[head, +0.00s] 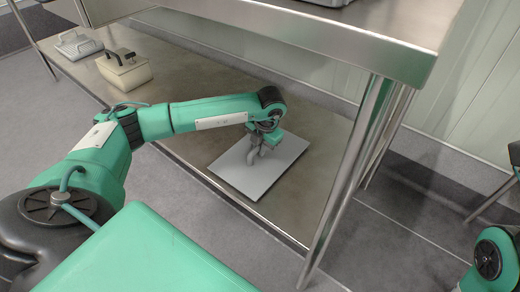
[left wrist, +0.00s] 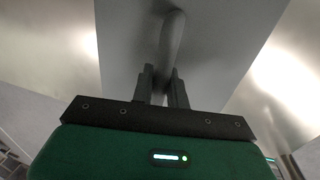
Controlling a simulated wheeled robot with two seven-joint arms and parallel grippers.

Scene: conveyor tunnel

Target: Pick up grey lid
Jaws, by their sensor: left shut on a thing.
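The grey lid (head: 242,177) is a flat rectangular plate with a raised handle at its middle. In the head view it is at the lower shelf, under the steel table top; I cannot tell whether it touches the shelf. My left gripper (head: 256,150) reaches down to its handle. In the left wrist view the lid (left wrist: 215,50) fills the middle, and the left gripper's fingers (left wrist: 163,85) are shut on the handle (left wrist: 172,45). The handle's gripped end is partly hidden between the fingers. My right gripper is not in view.
A cream box (head: 125,72) with a dark handle and a grey lidded container (head: 77,44) stand at the shelf's far left. The steel table top (head: 330,40) is above my left arm, and a table leg (head: 345,180) stands right of the lid. The shelf (head: 190,85) is bare between.

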